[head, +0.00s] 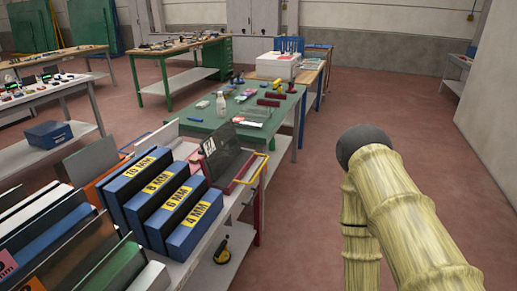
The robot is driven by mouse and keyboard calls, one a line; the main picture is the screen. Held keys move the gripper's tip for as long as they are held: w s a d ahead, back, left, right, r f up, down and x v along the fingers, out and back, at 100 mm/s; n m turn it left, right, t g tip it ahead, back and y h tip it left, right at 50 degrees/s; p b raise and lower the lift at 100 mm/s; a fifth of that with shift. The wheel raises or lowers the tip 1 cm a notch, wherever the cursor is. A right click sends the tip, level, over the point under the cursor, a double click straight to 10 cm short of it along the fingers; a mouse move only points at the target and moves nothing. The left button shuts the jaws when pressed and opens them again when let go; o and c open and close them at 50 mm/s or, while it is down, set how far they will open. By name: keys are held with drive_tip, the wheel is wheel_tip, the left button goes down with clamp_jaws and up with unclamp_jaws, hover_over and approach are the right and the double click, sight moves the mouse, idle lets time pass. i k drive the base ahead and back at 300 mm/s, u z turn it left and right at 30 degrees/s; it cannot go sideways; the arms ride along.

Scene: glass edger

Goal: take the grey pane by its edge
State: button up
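A dark grey, see-through pane (228,158) with a white label at its upper left stands tilted beside the blue boxes, near the right end of the near bench. I cannot tell for certain that it is the task's pane, as another grey sheet (91,160) leans farther left behind the boxes. My arm, in a pale yellow sleeve, fills the right side of the head view, well to the right of the bench. My gripper does not show in this view.
Blue boxes (182,243) marked by thickness and several leaning sheets crowd the near bench. A yellow bar (247,182) stands close to the dark pane. A green-topped table (231,133) with a bottle and tools lies behind. The red floor (300,235) right of the bench is clear.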

sight(221, 149)
drive_tip(key=z, duration=0.8)
drive_tip(key=i, duration=1.15)
drive_tip(key=u, duration=2.3)
